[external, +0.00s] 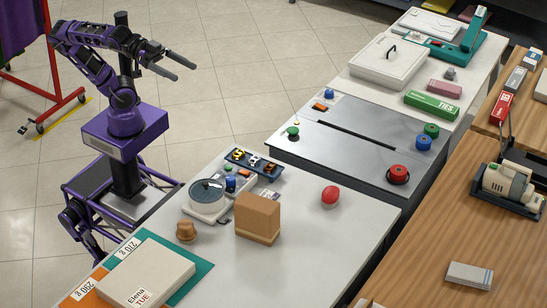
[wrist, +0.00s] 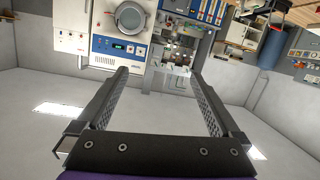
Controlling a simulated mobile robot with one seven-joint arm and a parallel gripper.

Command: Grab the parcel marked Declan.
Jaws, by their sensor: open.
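No parcel with the name Declan is readable in either view. A plain brown block-like box (external: 258,219) stands upright on the same table, with no readable name. My gripper (external: 180,70) is open and empty, raised over the floor behind the table, away from both. In the wrist view my gripper (wrist: 160,75) has its fingers wide apart with nothing between them.
The near table (external: 305,245) also bears a round-lidded device (external: 206,195), a brown knob-like object (external: 186,231), a dark tray of small items (external: 253,162) and a red object (external: 330,195). A grey-topped unit (external: 340,150) adjoins it. The wrist view faces a washing machine (wrist: 118,40).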

